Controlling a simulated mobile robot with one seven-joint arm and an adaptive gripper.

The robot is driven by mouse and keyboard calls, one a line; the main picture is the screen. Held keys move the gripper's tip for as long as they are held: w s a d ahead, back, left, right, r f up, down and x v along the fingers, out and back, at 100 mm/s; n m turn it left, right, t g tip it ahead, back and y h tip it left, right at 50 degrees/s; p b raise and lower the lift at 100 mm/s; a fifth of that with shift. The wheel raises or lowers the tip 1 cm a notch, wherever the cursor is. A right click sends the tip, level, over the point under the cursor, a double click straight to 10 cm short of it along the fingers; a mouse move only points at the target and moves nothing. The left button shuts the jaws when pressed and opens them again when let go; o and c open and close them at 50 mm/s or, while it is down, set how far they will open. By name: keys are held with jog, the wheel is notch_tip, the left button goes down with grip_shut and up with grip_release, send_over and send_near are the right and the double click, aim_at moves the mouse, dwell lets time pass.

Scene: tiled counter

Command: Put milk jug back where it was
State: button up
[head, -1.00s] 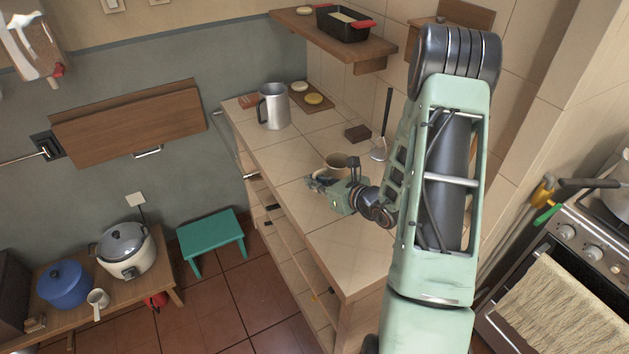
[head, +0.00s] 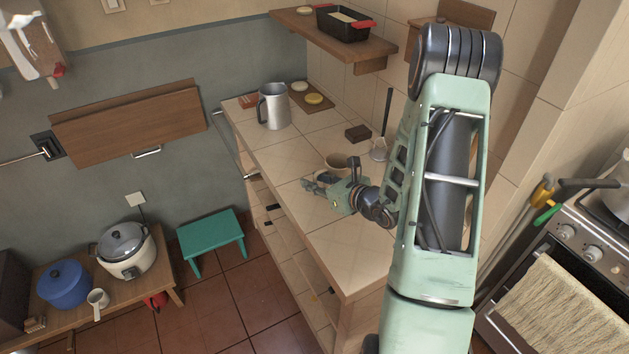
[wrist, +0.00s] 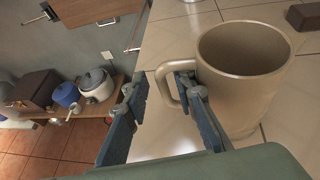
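A tall silver jug (head: 275,108) with a dark handle stands upright at the back left of the tiled counter in the head view. A smaller beige, mug-shaped vessel (wrist: 245,70) stands upright on the counter beside my gripper; it shows partly hidden in the head view (head: 338,160). I cannot tell for sure which one is the milk jug. My gripper (wrist: 157,92) is open, its two fingers apart. The right finger overlaps the beige vessel's handle in the wrist view; I cannot tell whether they touch. The handle reaches toward the gap between the fingers.
A dark brown block (head: 357,133) and a ladle-like utensil (head: 379,150) are behind the beige vessel. A board (head: 318,102) with round pale items lies beside the silver jug. A wall shelf (head: 335,42) overhangs the back. The counter's middle is clear.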

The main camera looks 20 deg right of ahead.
jog(key=b+v, duration=0.1)
jog(key=v, duration=1.1)
